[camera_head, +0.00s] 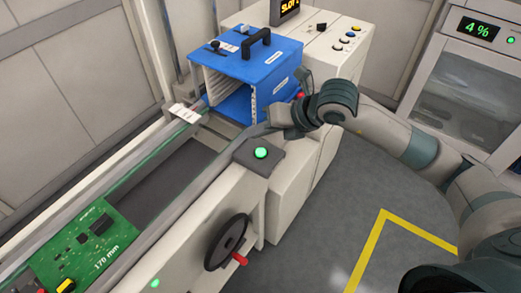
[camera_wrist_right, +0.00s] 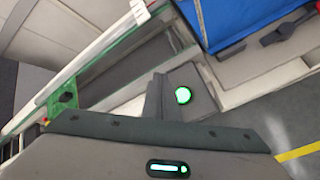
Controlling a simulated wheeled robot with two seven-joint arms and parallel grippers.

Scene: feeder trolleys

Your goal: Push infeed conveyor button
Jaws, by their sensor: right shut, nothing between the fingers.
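A round green lit button (camera_head: 261,152) sits on a dark box (camera_head: 247,155) on the near rail of the conveyor. My right gripper (camera_head: 268,128) comes in from the right, just behind and above the button in the head view. It is shut and empty. In the right wrist view the green button (camera_wrist_right: 183,95) glows close to the right of my shut fingers (camera_wrist_right: 154,96). I cannot tell whether they touch the box; the button itself is uncovered. My left gripper is not in view.
A blue magazine (camera_head: 240,65) with a black handle stands at the conveyor's end. A green circuit board (camera_head: 85,240) marked 170 mm lies on the conveyor at lower left. A black handwheel (camera_head: 227,242) is on the conveyor's front. Grey floor (camera_head: 330,215) at right is clear.

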